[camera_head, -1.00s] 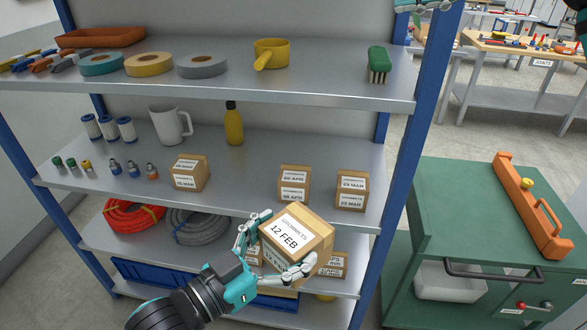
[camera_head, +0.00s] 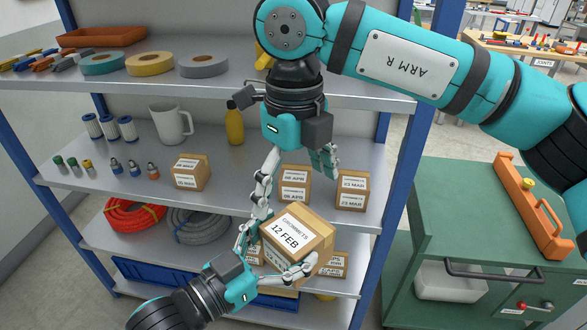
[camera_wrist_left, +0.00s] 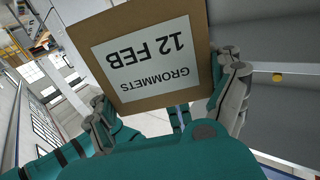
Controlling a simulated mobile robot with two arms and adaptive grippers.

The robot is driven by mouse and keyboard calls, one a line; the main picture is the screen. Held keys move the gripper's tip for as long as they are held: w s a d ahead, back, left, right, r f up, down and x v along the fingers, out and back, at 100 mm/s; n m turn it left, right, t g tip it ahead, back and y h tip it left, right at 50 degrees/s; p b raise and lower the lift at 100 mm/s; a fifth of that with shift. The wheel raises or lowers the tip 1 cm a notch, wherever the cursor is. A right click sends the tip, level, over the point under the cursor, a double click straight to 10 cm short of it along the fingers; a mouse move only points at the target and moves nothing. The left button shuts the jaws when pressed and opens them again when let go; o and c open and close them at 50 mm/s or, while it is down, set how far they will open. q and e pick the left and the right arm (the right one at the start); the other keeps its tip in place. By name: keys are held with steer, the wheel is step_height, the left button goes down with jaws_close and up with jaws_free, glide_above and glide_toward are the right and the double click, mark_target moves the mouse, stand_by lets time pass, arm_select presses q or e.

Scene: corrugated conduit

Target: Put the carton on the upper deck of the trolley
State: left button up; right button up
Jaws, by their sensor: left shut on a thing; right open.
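A brown carton (camera_head: 296,235) labelled "GROMMETS 12 FEB" is held tilted in front of the shelf rack. My left gripper (camera_head: 276,256) is shut on it, with a finger on either side; the carton (camera_wrist_left: 155,60) also fills the upper middle of the left wrist view. My right gripper (camera_head: 295,182) hangs down from above, open and empty, its fingers spread around the region above and behind the carton. The green trolley stands at the right, and its upper deck (camera_head: 450,210) is largely clear.
An orange tool (camera_head: 530,207) lies along the trolley deck's right side. A dark handle (camera_head: 490,271) is on the trolley's front. Smaller cartons (camera_head: 352,190) stand on the middle shelf behind my grippers. A blue rack post (camera_head: 405,170) stands between the carton and the trolley.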

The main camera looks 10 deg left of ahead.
mark_target(294, 227)
step_height(294, 227, down, 10)
steer(key=shift+r, duration=0.15)
stand_by(0.3)
steer(key=shift+a, duration=0.1)
steer(key=c, duration=1.1)
arm_select(q)
steer(key=o, duration=1)
steer(key=shift+o, duration=0.3)
steer(key=shift+r, duration=0.1)
